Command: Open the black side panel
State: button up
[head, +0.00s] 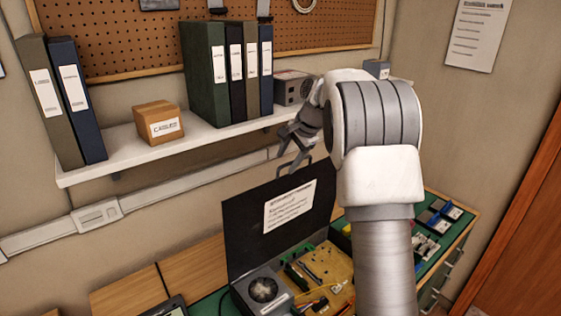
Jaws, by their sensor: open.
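The black side panel (245,235) stands upright, leaning slightly, behind an exposed bench interior with a tan board (325,262). Whether a finger touches the handle cannot be told. My arm hides the panel's right part.
A white wall shelf (120,150) with binders (205,75) and a small cardboard box (158,122) juts out above and left of my gripper. Blue-and-black parts (440,215) lie on the green bench at right.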

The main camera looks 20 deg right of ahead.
jog(key=s+d+r+t, duration=0.1)
jog(key=s+d+r, duration=0.1)
jog(key=s+r, duration=0.35)
jog(key=s+d+r, duration=0.1)
jog(key=s+r, duration=0.1)
jog(key=r, duration=0.7)
jog(key=s+a+f+n+h+b, duration=0.1)
jog(key=s+a+n+b, duration=0.2)
jog(key=s, duration=0.5)
jog(key=s+a+f+n, duration=0.1)
jog(key=s+a+n, duration=0.3)
jog(key=s, duration=0.5)
jog(key=s+a+f+n+b, duration=0.1)
jog(key=s+a+f+n, duration=0.1)
jog(key=s+f, duration=0.4)
jog(key=s+a+f+n+h+b, duration=0.1)
jog(key=s+f+n, duration=0.3)
jog(key=s, duration=0.8)
notch_tip(320, 180, down, 2)
jog(key=shift+s+a+f+h, duration=0.15)
jog(key=shift+a+h, duration=0.15)
jog(key=shift+a, duration=0.35)
